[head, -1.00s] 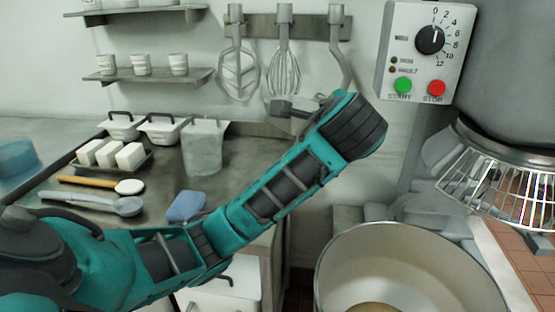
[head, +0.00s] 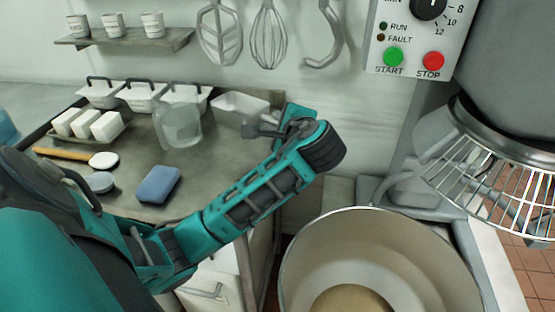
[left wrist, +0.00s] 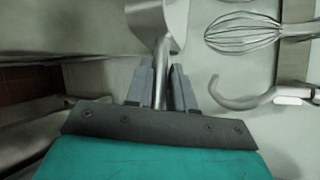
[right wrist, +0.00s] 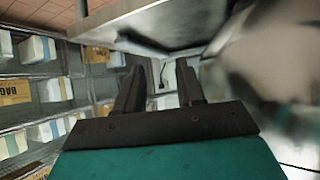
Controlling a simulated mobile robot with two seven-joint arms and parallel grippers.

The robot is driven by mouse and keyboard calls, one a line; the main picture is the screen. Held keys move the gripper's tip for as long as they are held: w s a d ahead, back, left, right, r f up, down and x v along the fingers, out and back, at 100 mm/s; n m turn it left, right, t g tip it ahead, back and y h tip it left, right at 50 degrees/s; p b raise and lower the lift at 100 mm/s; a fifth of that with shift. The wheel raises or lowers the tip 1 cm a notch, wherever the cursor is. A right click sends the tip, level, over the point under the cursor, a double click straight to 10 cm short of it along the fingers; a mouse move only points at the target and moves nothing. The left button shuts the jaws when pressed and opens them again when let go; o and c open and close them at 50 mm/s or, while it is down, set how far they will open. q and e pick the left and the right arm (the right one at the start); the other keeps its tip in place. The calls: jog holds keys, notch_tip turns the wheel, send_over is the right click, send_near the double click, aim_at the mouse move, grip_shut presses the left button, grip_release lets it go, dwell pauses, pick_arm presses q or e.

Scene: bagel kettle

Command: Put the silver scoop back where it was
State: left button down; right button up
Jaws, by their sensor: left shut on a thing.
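My left gripper (head: 258,130) is shut on the silver scoop's handle. The scoop (left wrist: 157,25) shows in the left wrist view, with its thin handle between the fingers and its wide metal head beyond the fingertips.
The counter (head: 130,160) holds lidded tubs (head: 140,95), a clear jug (head: 178,125), white blocks (head: 88,125) and a blue sponge (head: 158,184). A whisk (head: 268,35) and hook (head: 322,55) hang on the wall. A big mixer bowl (head: 300,250) stands at right.

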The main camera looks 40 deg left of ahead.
pick_arm(q)
notch_tip(320, 180, down, 9)
jog(key=b, duration=0.1)
jog(key=shift+f, duration=0.15)
jog(key=c, duration=1)
grip_release()
jog(key=shift+o, duration=0.2)
jog(key=v, duration=1.2)
jog(key=shift+p, duration=0.45)
